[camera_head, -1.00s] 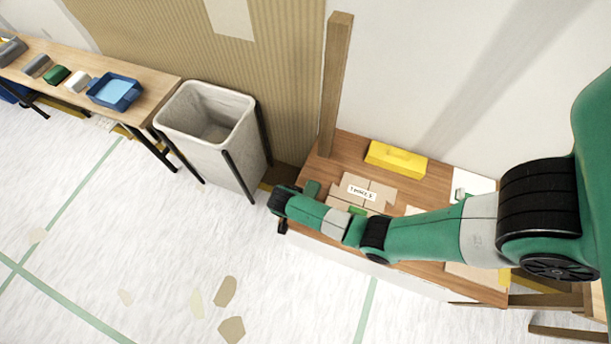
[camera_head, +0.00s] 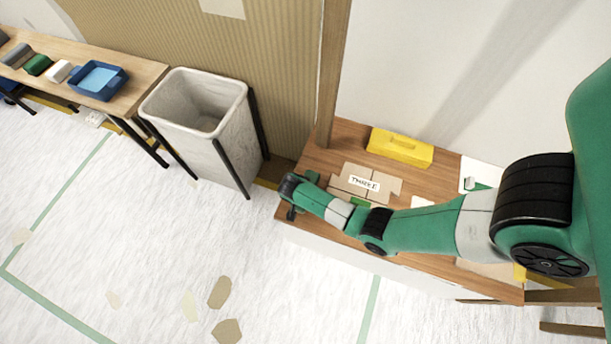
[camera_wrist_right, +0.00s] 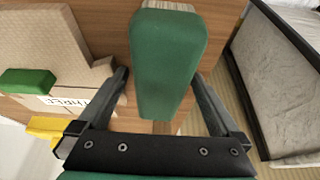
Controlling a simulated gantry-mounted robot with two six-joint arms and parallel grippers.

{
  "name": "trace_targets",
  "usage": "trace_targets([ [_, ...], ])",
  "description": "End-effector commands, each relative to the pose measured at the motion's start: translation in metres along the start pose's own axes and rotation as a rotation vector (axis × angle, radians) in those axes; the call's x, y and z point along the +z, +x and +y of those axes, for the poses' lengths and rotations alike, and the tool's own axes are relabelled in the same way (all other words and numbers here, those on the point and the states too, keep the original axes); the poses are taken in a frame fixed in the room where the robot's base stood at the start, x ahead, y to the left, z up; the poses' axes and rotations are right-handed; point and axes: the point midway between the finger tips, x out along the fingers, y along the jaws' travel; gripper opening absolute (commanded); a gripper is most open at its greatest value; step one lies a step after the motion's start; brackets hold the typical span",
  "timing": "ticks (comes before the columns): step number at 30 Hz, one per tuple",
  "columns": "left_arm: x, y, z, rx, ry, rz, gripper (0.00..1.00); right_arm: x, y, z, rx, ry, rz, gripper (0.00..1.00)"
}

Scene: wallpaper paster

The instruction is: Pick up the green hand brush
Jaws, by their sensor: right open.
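The green hand brush (camera_wrist_right: 165,60) fills the upper middle of the right wrist view, a rounded green body with a pale beige edge at its top. In the head view, a small part of it (camera_head: 311,177) shows at the left end of the wooden table, behind my right wrist. My right gripper (camera_wrist_right: 160,76) is open, with one finger on each side of the brush. Gaps show between the fingers and the brush, and I cannot tell the height between them. My left gripper is not in view.
The table (camera_head: 340,137) also holds cardboard pieces (camera_head: 388,184) labelled THREE, a smaller green block (camera_wrist_right: 27,80) and a yellow toolbox (camera_head: 400,147). A grey bin (camera_head: 232,150) stands just left. A long bench (camera_head: 140,80) at far left holds a blue tray (camera_head: 98,97).

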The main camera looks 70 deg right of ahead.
Motion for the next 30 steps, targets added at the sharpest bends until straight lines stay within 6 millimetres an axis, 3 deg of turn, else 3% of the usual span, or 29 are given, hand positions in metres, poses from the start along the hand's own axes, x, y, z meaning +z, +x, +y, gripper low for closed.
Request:
trace_targets([
  [2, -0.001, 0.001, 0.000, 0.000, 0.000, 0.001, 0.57, 0.000, -0.001, 0.000, 0.000, 0.000, 0.000, 0.98],
  [17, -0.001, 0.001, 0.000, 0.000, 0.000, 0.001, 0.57, 0.000, -0.001, 0.000, 0.000, 0.000, 0.000, 0.08],
  [25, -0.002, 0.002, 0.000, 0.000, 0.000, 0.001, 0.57, -0.001, -0.003, 0.000, -0.001, 0.000, 0.000, 0.05],
  [30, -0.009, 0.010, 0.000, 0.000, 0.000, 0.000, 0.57, -0.007, -0.016, -0.001, -0.002, 0.000, 0.001, 0.05],
])
